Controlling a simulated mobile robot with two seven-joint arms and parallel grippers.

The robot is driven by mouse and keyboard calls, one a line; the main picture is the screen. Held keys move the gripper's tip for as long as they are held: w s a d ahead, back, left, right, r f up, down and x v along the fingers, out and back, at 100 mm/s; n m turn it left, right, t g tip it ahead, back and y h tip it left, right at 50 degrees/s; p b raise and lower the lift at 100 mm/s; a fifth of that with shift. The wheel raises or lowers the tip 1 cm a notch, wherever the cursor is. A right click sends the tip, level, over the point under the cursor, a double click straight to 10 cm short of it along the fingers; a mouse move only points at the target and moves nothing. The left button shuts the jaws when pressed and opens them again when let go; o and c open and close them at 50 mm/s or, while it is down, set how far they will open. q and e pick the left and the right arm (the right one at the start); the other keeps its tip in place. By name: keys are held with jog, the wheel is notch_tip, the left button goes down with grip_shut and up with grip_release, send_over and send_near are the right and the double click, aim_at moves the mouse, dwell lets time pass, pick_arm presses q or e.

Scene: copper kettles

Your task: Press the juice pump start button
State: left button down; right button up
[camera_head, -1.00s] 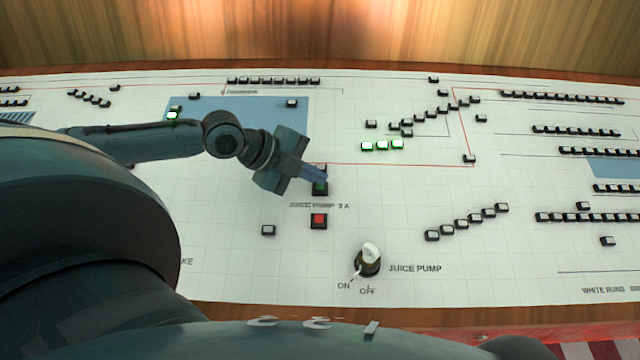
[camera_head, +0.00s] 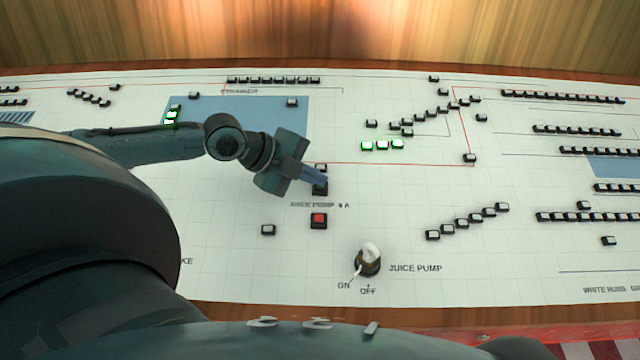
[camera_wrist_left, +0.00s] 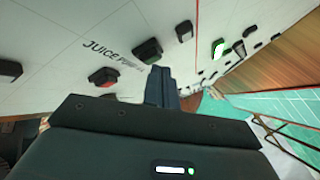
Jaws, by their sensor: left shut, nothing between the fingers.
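The juice pump start button (camera_head: 319,191) is a square button in a black housing, above the "JUICE PUMP" label on the white panel. My left gripper (camera_head: 323,180) is shut and empty, its fingertips over this button and hiding part of its face. I cannot tell from the head view whether they touch it. In the left wrist view the button (camera_wrist_left: 147,48) shows dark, just beyond the tips of the gripper (camera_wrist_left: 160,74). A red button (camera_head: 318,220) sits below the label and also shows in the wrist view (camera_wrist_left: 103,76). My right gripper is not in view.
A rotary switch (camera_head: 368,258) labelled "JUICE PUMP", with ON and OFF marks, stands lower right of the buttons. Several lit indicators (camera_head: 382,145) and rows of black buttons spread across the panel (camera_head: 400,200).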

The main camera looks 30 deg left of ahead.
pick_arm(q)
jog(key=shift+f, duration=0.35)
dwell(0.6)
jog(key=shift+r, duration=0.1)
jog(key=shift+s+r+p, duration=0.1)
jog(key=shift+r+p, duration=0.55)
jog(key=shift+p, duration=0.05)
jog(key=r+p, duration=0.5)
jog(key=shift+s+d, duration=0.3)
jog(key=shift+s, duration=0.1)
dwell(0.8)
